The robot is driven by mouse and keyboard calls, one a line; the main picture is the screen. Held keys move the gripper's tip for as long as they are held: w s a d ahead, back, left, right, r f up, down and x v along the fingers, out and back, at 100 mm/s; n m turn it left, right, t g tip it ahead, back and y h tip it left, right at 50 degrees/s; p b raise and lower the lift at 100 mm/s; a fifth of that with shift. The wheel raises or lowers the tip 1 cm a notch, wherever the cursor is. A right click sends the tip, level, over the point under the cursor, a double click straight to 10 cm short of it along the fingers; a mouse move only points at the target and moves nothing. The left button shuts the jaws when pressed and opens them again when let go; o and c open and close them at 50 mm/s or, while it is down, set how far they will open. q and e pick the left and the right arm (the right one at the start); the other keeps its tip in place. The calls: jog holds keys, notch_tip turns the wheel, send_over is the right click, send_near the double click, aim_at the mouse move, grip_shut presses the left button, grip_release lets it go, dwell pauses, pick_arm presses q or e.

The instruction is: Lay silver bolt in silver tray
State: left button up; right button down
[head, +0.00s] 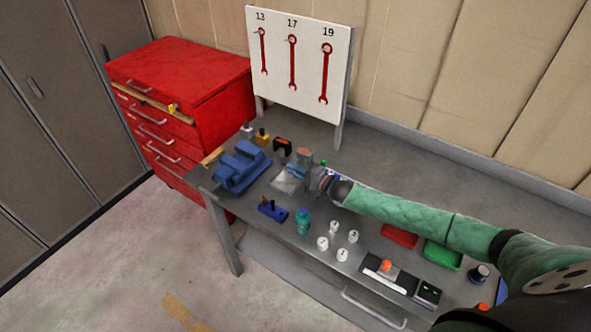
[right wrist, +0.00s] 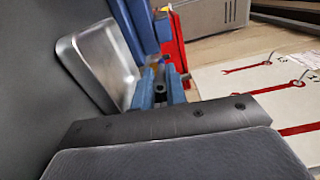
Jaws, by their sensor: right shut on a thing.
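The silver tray (head: 284,184) lies on the bench beside the blue vise, and in the right wrist view its shiny rim and wall (right wrist: 84,62) show at the left. My right gripper (head: 298,171) is over the bench at the tray's far side. In the right wrist view the blue fingers of my right gripper (right wrist: 160,88) are shut on a small dark-grey round-ended thing (right wrist: 160,92), seemingly the silver bolt. Most of it is hidden between the fingers. It appears beside the tray's rim; its height above the bench cannot be told. My left gripper is not in view.
The blue vise (head: 240,166) stands left of the tray. A blue holder (head: 272,210), a green bottle (head: 303,222) and several white cups (head: 342,255) stand nearer the front. Red (head: 399,236) and green (head: 442,255) trays lie to the right. A wrench board (head: 300,62) rises behind.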

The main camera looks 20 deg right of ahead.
jog(key=c, duration=1.3)
grip_release()
jog(key=shift+c, duration=0.2)
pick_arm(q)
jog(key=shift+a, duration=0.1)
pick_arm(e)
jog(key=shift+s+d+f+b, duration=0.2)
jog(key=shift+s+d+b, duration=0.15)
jog(key=shift+s, duration=0.05)
jog(key=b+v, duration=0.2)
jog(key=v, duration=0.1)
jog(key=shift+s+d, duration=0.15)
jog(key=shift+s, duration=0.05)
jog(key=b+v, duration=0.1)
jog(key=v, duration=0.1)
jog(key=shift+s+d+r, duration=0.1)
jog(key=shift+s+d, duration=0.05)
jog(key=shift+s, duration=0.1)
jog(key=shift+s+d+r, duration=0.1)
jog(key=shift+s+d, duration=0.1)
jog(key=shift+s, duration=0.05)
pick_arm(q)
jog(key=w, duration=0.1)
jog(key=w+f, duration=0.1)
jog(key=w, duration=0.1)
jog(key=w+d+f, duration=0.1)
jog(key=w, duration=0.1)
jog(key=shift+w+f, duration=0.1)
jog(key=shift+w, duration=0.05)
